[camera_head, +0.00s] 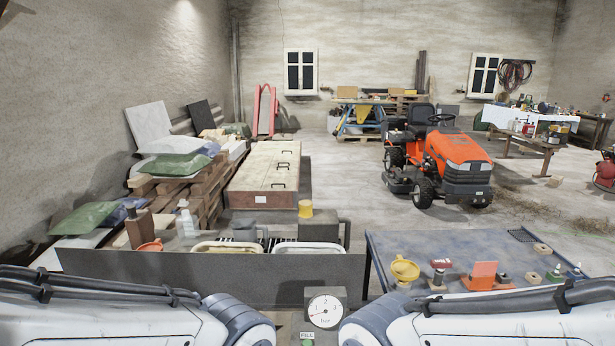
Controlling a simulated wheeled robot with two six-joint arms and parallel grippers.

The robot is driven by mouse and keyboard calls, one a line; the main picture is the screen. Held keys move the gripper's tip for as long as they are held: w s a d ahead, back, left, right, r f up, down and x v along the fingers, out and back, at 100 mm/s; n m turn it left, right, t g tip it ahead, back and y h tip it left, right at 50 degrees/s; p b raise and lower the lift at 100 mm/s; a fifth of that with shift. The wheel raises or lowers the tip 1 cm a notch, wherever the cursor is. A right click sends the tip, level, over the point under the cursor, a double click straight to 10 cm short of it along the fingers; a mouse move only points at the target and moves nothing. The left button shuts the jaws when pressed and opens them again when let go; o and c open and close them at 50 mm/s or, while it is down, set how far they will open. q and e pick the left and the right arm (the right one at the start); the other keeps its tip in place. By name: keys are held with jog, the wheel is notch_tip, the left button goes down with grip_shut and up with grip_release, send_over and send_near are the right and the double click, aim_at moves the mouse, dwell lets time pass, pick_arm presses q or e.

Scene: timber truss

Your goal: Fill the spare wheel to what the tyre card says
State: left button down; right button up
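A round white pressure gauge (325,309) marked "bar" with the figures 1, 2 and 3 faces me at the bottom centre, on a dark box. Its red needle seems to point to the lower left; the exact reading is too small to tell. I cannot make out a spare wheel or a legible tyre card. My two white arms cross the bottom corners, left and right of the gauge. Both grippers are out of view.
A grey-fronted bench (200,277) with trays stands at left. An orange ride-on mower (455,160) stands beyond; the floor before it is clear.

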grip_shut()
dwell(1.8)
